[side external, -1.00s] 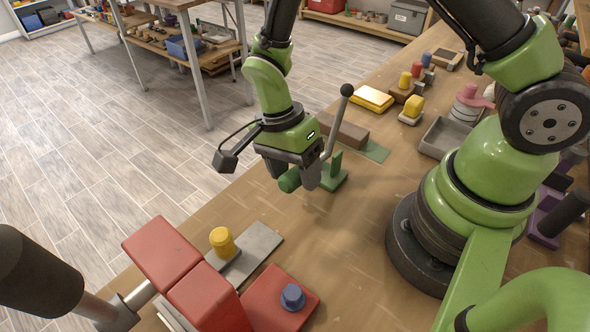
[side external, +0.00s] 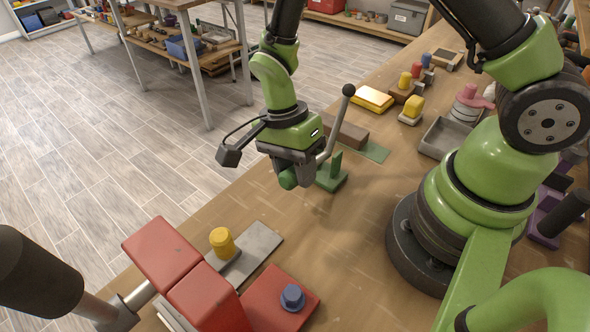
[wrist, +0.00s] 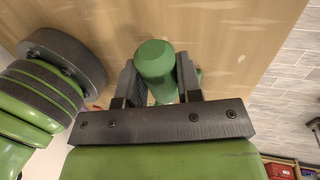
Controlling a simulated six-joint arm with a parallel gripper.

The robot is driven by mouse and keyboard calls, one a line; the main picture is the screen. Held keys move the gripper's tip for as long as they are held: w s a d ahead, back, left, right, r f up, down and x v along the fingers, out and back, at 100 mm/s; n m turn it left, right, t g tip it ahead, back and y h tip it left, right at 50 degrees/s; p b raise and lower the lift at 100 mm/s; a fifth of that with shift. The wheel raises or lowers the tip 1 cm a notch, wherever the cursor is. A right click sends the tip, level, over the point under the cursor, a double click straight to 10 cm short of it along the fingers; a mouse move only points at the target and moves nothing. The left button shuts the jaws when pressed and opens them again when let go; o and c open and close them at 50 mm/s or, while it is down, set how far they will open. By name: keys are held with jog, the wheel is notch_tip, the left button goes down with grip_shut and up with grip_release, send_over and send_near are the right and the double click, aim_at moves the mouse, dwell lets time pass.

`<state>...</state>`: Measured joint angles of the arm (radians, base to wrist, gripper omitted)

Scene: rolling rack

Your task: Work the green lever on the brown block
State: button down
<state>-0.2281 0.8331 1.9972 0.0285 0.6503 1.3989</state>
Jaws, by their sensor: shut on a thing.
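My gripper (side external: 296,177) is shut on a green cylinder (side external: 288,179), low over the bench near its left edge. In the wrist view the green cylinder (wrist: 155,68) sits between my two dark fingers. A brown block (side external: 345,134) lies just behind my gripper, beside a flat green plate (side external: 374,151). A bent grey rod with a dark ball end (side external: 348,90) rises next to my gripper; its foot is hidden. A green bracket (side external: 332,174) stands just right of my fingers. How the cylinder, rod and block join cannot be told.
A red block (side external: 163,250), a yellow knob (side external: 222,241) and a red plate with a blue knob (side external: 292,297) are at the front. A yellow box (side external: 373,98) and a grey tray (side external: 445,137) lie farther back. The bench between bracket and red plate is clear.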

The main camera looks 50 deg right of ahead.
aim_at(331, 136)
jog(key=r+y, duration=0.1)
jog(key=d+r+y, duration=0.1)
jog(key=r+y, duration=0.1)
jog(key=shift+d+y, duration=0.35)
jog(key=shift+y, duration=0.05)
jog(key=d+r+y, duration=0.2)
jog(key=y, duration=0.1)
jog(key=shift+d+n+y, duration=0.2)
jog(key=shift+n+y, duration=0.1)
jog(key=shift+n, duration=0.1)
jog(key=d+y, duration=0.1)
jog(key=d+r+y, duration=0.1)
jog(key=y, duration=0.1)
jog(key=shift+d+r+n, duration=0.15)
jog(key=shift+d+n, duration=0.15)
jog(key=shift+d, duration=0.05)
jog(key=shift+d+r+n+g+y, duration=0.1)
jog(key=shift+d+n+g+y, duration=0.15)
jog(key=shift+d+y, duration=0.65)
jog(key=shift+d+r+n+g+y, duration=0.1)
jog(key=shift+d+n+g+y, duration=0.15)
jog(key=shift+d+y, duration=0.65)
jog(key=shift+a, duration=0.15)
jog(key=c, duration=0.8)
grip_release()
